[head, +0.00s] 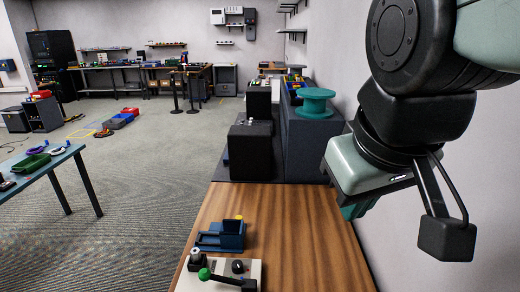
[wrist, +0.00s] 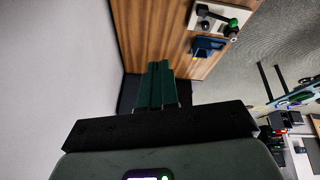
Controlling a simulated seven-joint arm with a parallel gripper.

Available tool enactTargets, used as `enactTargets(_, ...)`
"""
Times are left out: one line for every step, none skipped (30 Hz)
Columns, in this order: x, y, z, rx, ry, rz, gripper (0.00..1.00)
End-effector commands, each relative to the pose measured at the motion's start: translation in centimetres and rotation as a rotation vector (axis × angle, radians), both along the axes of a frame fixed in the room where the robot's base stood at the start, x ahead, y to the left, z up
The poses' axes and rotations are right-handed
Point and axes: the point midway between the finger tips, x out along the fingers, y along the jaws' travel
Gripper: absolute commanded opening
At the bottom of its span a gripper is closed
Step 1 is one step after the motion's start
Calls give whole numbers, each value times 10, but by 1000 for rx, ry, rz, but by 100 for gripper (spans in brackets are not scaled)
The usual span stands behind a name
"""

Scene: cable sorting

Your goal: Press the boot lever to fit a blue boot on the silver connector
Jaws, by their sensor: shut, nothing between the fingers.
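The boot lever (head: 228,281) is a black bar with a green knob (head: 204,274), on a pale base plate (head: 258,268) at the bottom of the head view. Its green knob also shows in the wrist view (wrist: 233,22). A small silver piece (head: 196,253), perhaps the connector, stands on a black block behind the knob. A separate blue boot cannot be made out. My gripper (head: 355,210) hangs to the right of the fixture, above the wooden bench and apart from everything. In the wrist view its green fingers (wrist: 158,72) are together and empty.
A blue holder (head: 222,238) with a small yellow part (head: 239,218) sits just behind the base plate. The wooden bench (head: 310,240) is clear to the right. Dark boxes (head: 249,150) and a teal spool (head: 315,102) stand farther back. A wall runs along the right.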

Motion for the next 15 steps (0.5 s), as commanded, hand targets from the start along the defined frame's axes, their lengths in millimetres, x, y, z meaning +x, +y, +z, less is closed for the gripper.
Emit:
enactTargets(12,6,-3,-42,36,80,0)
enactTargets(19,9,-5,-70,55,133,0)
enactTargets(28,14,-8,-107,80,205,0)
enactTargets(35,18,-10,-136,99,260,0)
enactTargets(41,23,-13,-163,117,315,0)
enactTargets(50,28,-16,-199,140,387,0)
enactTargets(57,33,-20,-226,158,442,0)
enactTargets(64,38,-23,-252,175,498,0)
enactTargets(72,45,-29,-287,201,572,0)
enactTargets(79,51,-33,-313,218,628,0)
enactTargets(85,56,-38,-338,236,683,0)
enactTargets(93,64,-44,-372,261,758,0)
enactTargets(98,71,-49,-397,277,816,0)
enactTargets(104,77,-55,-421,297,873,0)
enactTargets(111,86,-63,-453,320,949,0)
